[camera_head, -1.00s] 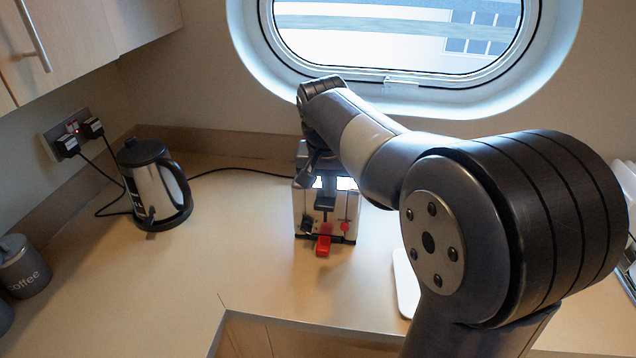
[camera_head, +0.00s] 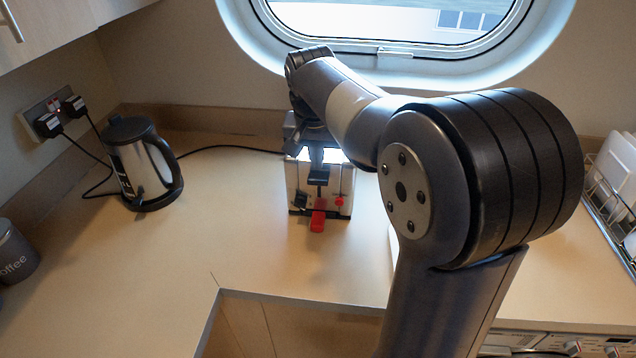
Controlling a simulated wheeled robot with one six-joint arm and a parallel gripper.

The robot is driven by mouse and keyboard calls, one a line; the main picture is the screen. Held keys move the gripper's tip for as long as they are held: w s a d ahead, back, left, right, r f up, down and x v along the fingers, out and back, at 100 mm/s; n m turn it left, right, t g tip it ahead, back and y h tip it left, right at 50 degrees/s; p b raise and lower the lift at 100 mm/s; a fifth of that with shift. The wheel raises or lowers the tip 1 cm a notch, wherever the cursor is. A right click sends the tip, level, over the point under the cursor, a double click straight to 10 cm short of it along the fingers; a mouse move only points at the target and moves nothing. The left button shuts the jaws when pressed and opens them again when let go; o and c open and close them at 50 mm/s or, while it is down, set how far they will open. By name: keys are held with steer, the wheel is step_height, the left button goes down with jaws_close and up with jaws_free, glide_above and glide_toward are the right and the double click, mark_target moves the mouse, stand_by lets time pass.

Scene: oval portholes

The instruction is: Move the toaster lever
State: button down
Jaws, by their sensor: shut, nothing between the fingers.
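The toaster (camera_head: 346,182) is a pale box with dark edges, standing on the worktop below the window. Its red lever (camera_head: 318,221) sticks out low on the front face. A small red knob (camera_head: 339,202) is to the right of the lever and a black knob (camera_head: 300,198) to the left. My gripper (camera_head: 318,180) points down in front of the toaster's face, just above the red lever. It looks shut and empty. Whether it touches the lever cannot be told. My wrist hides much of the toaster's top.
A steel and black kettle (camera_head: 142,165) stands to the left, with a cable running behind it. A coffee canister (camera_head: 14,252) is at the left edge. A dish rack (camera_head: 612,205) is at the right. The worktop (camera_head: 240,225) between kettle and toaster is clear.

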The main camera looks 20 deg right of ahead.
steer(key=shift+b+x, duration=1.2)
steer(key=shift+x, duration=0.8)
steer(key=shift+f, duration=0.1)
steer(key=b+x, duration=0.1)
steer(key=x, duration=0.1)
steer(key=s+b+x, duration=0.1)
steer(key=b+x, duration=0.2)
steer(key=x, duration=0.1)
steer(key=shift+s+a+f, duration=0.15)
steer(key=shift+a+f, duration=0.1)
steer(key=shift+f, duration=0.15)
steer(key=s, duration=0.1)
steer(key=s+a+r, duration=0.1)
steer(key=shift+s+r, duration=0.25)
steer(key=shift+s, duration=0.1)
steer(key=w+d+r+v, duration=0.1)
steer(key=w+v, duration=0.1)
steer(key=v, duration=0.8)
glide_above(318, 179)
steer(key=s+a, duration=0.3)
steer(key=s, duration=0.3)
steer(key=shift+w+d+f+p, duration=0.1)
steer(key=shift+d+p, duration=0.15)
steer(key=shift+p, duration=0.15)
